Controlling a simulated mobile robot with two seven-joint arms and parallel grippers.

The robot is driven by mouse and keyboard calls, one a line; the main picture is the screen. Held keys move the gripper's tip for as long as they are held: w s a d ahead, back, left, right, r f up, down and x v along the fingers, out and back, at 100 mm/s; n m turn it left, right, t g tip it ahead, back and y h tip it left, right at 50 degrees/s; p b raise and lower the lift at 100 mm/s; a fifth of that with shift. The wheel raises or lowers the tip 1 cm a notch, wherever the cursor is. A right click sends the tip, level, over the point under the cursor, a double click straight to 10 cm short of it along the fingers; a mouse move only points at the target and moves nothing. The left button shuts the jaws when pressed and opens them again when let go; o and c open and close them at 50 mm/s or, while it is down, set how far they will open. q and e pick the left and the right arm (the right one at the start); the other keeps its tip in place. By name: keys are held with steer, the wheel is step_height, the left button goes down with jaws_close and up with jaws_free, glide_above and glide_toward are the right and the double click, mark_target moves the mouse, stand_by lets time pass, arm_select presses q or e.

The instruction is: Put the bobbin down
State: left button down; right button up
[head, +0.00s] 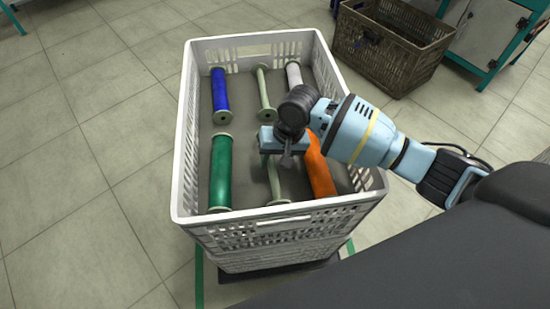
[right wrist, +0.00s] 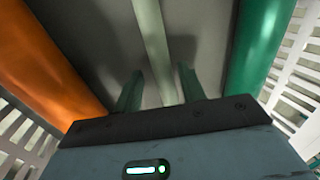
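A pale green bare bobbin (head: 274,182) lies on the grey floor of the white crate (head: 183,150), in the near row between the green and orange bobbins. My right gripper (head: 281,161) is over its far part and hides some of it. In the right wrist view the two fingers (right wrist: 159,82) are apart, and the pale bobbin's shaft (right wrist: 152,35) runs between them with a gap on each side. The gripper looks open. My left gripper is not in view.
The green bobbin (head: 220,172) and orange bobbin (head: 318,166) lie close on either side. The far row holds a blue bobbin (head: 220,91), another pale green bobbin (head: 263,90) and a white bobbin (head: 293,75). A brown crate (head: 385,60) stands behind at right.

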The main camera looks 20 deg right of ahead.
steer(key=shift+r, duration=0.15)
steer(key=p+v, duration=0.2)
steer(key=v, duration=1)
stand_by(0.5)
steer(key=shift+a, duration=0.1)
